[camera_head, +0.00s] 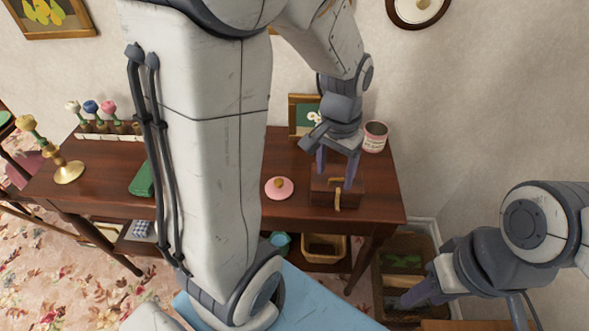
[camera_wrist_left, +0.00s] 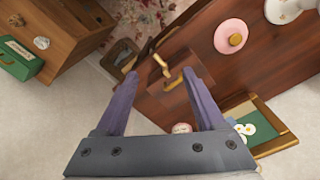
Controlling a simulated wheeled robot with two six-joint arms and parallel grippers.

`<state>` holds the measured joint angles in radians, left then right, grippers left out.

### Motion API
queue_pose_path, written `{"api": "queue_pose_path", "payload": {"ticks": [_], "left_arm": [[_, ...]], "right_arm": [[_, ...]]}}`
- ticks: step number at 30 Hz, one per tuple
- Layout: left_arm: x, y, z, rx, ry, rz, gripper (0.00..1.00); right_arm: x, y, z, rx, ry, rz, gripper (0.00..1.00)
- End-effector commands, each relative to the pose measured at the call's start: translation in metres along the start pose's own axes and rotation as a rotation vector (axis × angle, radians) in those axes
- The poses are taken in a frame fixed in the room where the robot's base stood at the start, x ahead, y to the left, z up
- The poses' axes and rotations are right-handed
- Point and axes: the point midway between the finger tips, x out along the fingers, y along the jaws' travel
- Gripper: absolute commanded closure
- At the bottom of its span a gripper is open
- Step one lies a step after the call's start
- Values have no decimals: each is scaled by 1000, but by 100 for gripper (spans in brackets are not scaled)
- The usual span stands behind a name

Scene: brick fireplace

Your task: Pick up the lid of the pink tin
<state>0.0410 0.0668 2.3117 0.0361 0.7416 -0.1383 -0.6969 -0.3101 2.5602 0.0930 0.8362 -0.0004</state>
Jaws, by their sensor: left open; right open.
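The pink lid (camera_head: 279,187) with a small gold knob lies flat on the dark wooden table (camera_head: 225,224); it also shows in the left wrist view (camera_wrist_left: 237,29). The pink tin (camera_head: 375,142) stands upright at the table's back right, apart from the lid; it is mostly hidden in the left wrist view (camera_wrist_left: 182,128). My left gripper (camera_head: 336,174) is open and empty, pointing down over a wooden box, to the right of the lid; its fingers show in its wrist view (camera_wrist_left: 160,75). My right gripper (camera_head: 421,292) is open, low at the right, away from the table.
The wooden box (camera_head: 322,196) with a gold handle stands beside the lid. A framed picture (camera_head: 300,115) stands behind my left gripper. A brass candlestick (camera_head: 68,170) and a green object (camera_head: 142,180) are on the left. My own arm hides the table's middle.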

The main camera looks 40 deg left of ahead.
Motion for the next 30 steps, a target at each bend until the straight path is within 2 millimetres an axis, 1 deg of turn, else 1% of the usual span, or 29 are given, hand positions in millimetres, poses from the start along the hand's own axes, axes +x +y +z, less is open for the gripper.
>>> {"api": "queue_pose_path", "payload": {"ticks": [1, 2, 3, 6, 9, 10, 12, 15, 21, 28, 30], "left_arm": [[11, -30, -6, -78, -9, -5, 29], [16, -46, -8, -114, -10, -8, 29], [22, -66, -10, -157, -11, -11, 29], [34, -109, -9, -250, -16, -18, 29], [42, -140, -5, -313, -18, -23, 29], [44, -147, -4, -327, -19, -24, 29], [48, -157, -1, -348, -21, -25, 29], [59, -164, 1, -360, -24, -25, 29], [89, -164, 2, -359, -24, -25, 29], [107, -165, 2, -359, -23, -25, 29], [116, -166, 2, -359, -26, -24, 29]], "right_arm": [[4, 0, 0, 0, 0, 0, 55], [5, 0, 0, 0, 0, 0, 55], [6, 0, 0, 0, 0, 0, 55], [9, 1, 0, 0, 0, 0, 55], [11, 1, 0, 0, 0, 0, 55], [11, 1, 0, 0, 0, 0, 55], [11, 1, 0, 0, 0, 0, 55], [12, 1, 0, 0, 0, 0, 55], [13, 1, 1, 0, 0, 0, 55], [12, 1, 0, 0, 0, 0, 55], [10, 1, 0, 0, 0, 0, 55]]}}
